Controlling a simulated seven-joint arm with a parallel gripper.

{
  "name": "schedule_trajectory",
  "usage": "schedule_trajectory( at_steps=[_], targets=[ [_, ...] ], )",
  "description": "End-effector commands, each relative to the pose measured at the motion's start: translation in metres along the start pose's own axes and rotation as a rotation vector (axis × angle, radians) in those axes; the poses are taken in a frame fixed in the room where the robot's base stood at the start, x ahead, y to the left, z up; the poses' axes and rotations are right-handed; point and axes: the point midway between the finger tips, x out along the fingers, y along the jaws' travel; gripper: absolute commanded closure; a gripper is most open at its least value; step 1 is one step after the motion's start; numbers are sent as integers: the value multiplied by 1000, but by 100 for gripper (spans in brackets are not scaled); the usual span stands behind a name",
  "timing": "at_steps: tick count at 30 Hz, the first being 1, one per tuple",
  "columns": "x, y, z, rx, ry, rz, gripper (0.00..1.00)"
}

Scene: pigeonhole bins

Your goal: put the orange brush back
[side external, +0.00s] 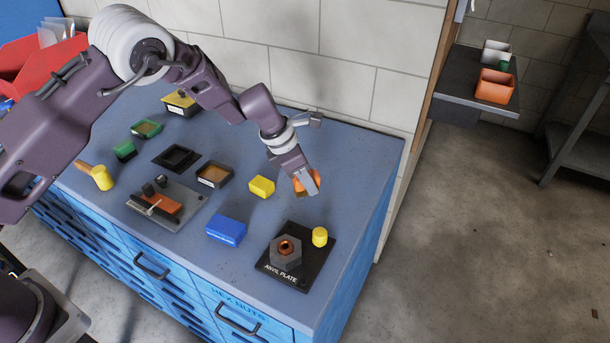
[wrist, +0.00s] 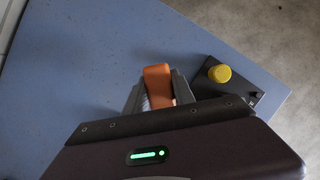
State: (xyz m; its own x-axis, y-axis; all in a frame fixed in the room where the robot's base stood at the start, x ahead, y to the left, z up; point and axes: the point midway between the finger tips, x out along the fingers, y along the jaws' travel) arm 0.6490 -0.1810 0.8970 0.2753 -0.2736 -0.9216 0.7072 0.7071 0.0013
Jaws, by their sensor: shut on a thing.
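My gripper (side external: 305,187) is shut on the orange brush (side external: 312,180), above the right part of the blue bench top. In the wrist view the orange brush (wrist: 157,80) sits between the two grey fingers of my gripper (wrist: 159,92). Pale bristles show beside its orange body near the left finger. Its lower part is hidden by the fingers and the gripper body. I cannot tell from these views whether it touches the bench.
The anvil plate (side external: 312,268) carries a hex nut (side external: 287,250) and a yellow cylinder (side external: 320,237). A yellow block (side external: 262,186), a blue box (side external: 226,231), a brown-lined bin (side external: 214,174), a black tray (side external: 176,158) and a grey tool plate (side external: 140,206) stand left. Bare bench lies right.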

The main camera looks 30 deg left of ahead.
Motion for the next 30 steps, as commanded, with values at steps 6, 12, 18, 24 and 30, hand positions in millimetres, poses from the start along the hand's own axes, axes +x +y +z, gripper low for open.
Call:
schedule_trajectory(
  at_steps=[6,12,18,24,30],
  targets=[
    [32,0,-15,-3,3,-1,100],
    [53,1,-23,-2,1,0,100],
    [61,0,-27,0,1,1,100],
    [62,0,-27,0,1,0,100],
    [63,0,-27,-1,1,0,100]
  ],
)
